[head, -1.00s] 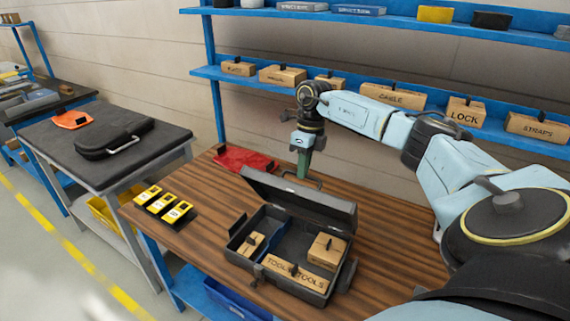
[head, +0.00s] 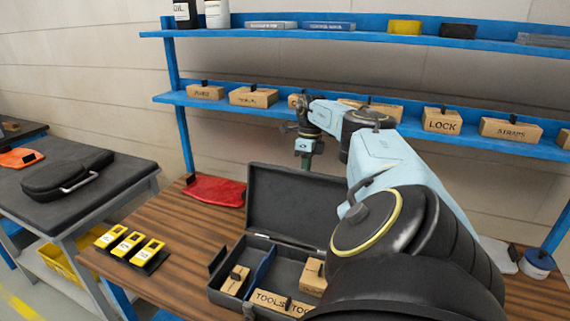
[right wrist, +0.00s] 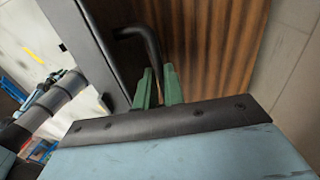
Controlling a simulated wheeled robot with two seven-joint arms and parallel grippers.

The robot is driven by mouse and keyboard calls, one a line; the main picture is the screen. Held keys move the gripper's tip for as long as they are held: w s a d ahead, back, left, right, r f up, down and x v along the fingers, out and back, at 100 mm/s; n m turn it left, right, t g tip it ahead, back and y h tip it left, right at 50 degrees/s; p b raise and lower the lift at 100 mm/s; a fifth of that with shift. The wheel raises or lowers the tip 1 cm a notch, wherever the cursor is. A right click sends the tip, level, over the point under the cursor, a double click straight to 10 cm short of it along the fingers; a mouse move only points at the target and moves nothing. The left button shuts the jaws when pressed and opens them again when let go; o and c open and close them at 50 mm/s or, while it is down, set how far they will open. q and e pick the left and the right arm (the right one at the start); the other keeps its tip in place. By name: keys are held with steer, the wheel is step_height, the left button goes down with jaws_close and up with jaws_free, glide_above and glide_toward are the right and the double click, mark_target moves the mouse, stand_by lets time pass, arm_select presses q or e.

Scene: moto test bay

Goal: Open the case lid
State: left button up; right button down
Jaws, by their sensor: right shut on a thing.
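The dark grey case (head: 214,292) sits on the wooden bench, its tray facing me. Its lid (head: 290,208) stands up at the back edge, its inner face toward me, so the case is open. In the right wrist view my green fingers (right wrist: 158,88) are shut on the black lid handle (right wrist: 138,32), beside the grey lid (right wrist: 88,38). My left gripper is not in view.
Cardboard boxes (head: 268,299) lie in the case. Yellow items (head: 128,244) lie left of it and a red cloth (head: 214,190) behind left. A blue shelf (head: 222,101) with boxes runs behind the bench. My right arm hides the bench's right part.

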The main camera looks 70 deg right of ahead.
steer(key=shift+d+f, duration=0.1)
steer(key=shift+f, duration=0.5)
steer(key=c, duration=1.7)
jaws_free()
steer(key=shift+s, duration=0.1)
steer(key=shift+c, duration=0.2)
steer(key=shift+o, duration=1.3)
steer(key=shift+d, duration=0.15)
steer(key=shift+r, duration=0.1)
steer(key=shift+r, duration=0.15)
